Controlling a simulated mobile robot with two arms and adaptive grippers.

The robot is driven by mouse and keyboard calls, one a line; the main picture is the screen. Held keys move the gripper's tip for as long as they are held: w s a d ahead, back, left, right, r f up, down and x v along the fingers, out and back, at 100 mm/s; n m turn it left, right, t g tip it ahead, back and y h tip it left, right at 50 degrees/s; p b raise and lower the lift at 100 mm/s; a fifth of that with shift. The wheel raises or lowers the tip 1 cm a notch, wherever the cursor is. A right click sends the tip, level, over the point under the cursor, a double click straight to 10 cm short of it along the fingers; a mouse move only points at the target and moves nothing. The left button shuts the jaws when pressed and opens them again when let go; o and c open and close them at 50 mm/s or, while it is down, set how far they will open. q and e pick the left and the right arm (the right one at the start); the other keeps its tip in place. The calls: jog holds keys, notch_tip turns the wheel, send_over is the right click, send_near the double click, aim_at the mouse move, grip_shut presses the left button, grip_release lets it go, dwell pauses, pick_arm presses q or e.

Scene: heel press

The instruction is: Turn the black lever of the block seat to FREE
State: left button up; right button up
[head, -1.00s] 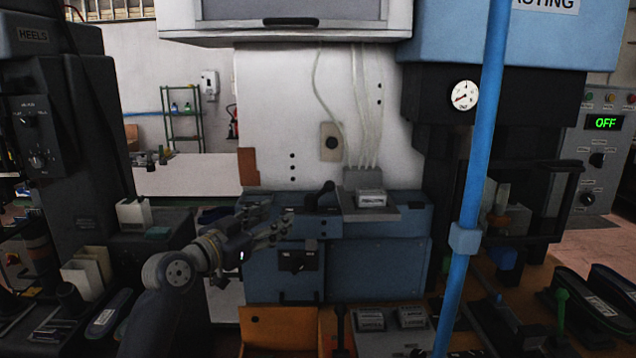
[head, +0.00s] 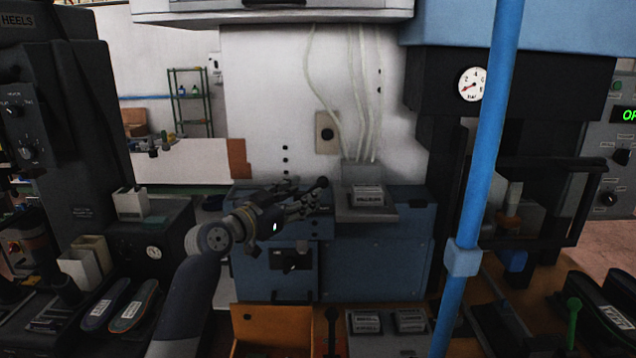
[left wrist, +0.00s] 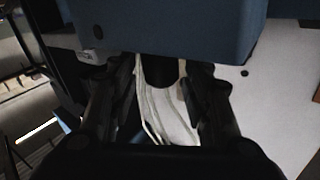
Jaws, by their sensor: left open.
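The black lever (head: 322,183) with its round knob stands on top of the blue cabinet, left of the grey block seat (head: 368,212). The seat carries a pale labelled block (head: 368,195). My left gripper (head: 320,204) is open, its fingers pointing right, close beside the lever and partly in front of its lower part. I cannot tell if they touch. In the left wrist view the open fingers (left wrist: 165,95) stand either side of pale hoses and a dark shape that I cannot identify. The lever's marking is not readable. My right gripper is not in view.
A blue upright pole (head: 480,150) crosses the view right of the seat. Pale hoses (head: 362,90) hang down the white panel behind it. A black knob box (head: 291,259) is on the blue cabinet's front (head: 375,265). An orange bin (head: 270,328) sits below.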

aim_at(318, 183)
pick_arm(q)
jog(key=p+x, duration=0.1)
jog(key=x, duration=0.4)
jog(key=shift+w+d, duration=0.4)
jog(key=shift+w, duration=0.15)
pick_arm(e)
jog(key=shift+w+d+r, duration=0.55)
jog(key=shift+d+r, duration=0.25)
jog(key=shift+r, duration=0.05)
pick_arm(q)
grip_shut()
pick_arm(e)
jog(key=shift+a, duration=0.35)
